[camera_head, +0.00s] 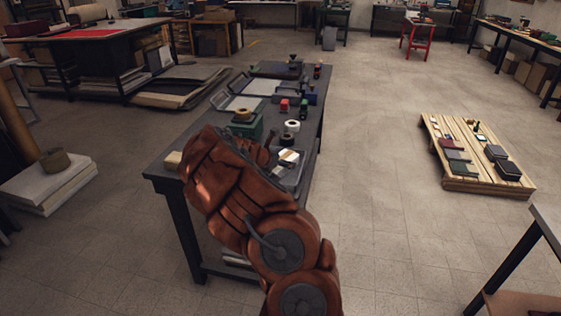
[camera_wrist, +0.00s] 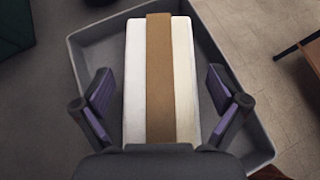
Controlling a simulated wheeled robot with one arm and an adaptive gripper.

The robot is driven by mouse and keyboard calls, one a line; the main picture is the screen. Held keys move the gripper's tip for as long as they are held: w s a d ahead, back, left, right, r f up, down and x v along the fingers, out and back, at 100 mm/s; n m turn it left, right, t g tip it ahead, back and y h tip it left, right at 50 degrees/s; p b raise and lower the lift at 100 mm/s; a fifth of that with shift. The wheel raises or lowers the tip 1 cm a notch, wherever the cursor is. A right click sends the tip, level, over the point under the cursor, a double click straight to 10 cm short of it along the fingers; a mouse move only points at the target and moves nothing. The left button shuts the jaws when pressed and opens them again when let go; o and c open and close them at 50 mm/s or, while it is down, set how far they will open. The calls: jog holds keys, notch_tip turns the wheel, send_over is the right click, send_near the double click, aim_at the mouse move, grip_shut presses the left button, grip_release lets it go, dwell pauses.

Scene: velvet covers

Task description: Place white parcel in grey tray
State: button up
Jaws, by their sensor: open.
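The white parcel (camera_wrist: 183,85), with a brown band along its length, lies in the grey tray (camera_wrist: 82,60) in the wrist view. The tray's walls show on both sides of it. My gripper (camera_wrist: 160,97) is open, with one purple-padded finger on each side of the parcel and a gap between each finger and the parcel. In the head view the parcel (camera_head: 289,156) shows at the tray (camera_head: 291,178) near the table's right edge, and my arm partly hides the tray.
The dark table (camera_head: 160,165) also holds a green box (camera_head: 246,129), tape rolls (camera_head: 292,126) and several small items toward its far end. A wooden pallet (camera_head: 461,184) with flat goods stands on the floor to the right. Open floor lies between them.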

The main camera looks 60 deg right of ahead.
jog(key=shift+a+r, duration=0.1)
jog(key=shift+r, duration=0.05)
jog(key=v, duration=1.1)
jog(key=shift+a+r, duration=0.2)
jog(key=shift+a, duration=0.1)
jog(key=s+a+r+m+y, duration=0.25)
jog(key=s+a+m, duration=0.2)
jog(key=a, duration=0.45)
jog(key=s+a+r+m+y, duration=0.1)
jog(key=s+a+r+m, duration=0.25)
jog(key=a+m, duration=0.35)
jog(key=s+a+f+m+y, duration=0.1)
jog(key=s+a+m+y, duration=0.1)
jog(key=s+a, duration=0.4)
jog(key=s+a+f+m+g+y, duration=0.1)
jog(key=s+a, duration=0.5)
jog(key=a, duration=0.9)
jog(key=s+a+f+m+y, duration=0.2)
jog(key=s+a, duration=0.4)
jog(key=a, duration=0.4)
jog(key=shift+s+a+m+y, duration=0.25)
jog(key=shift+m+y, duration=0.3)
jog(key=shift+y, duration=0.7)
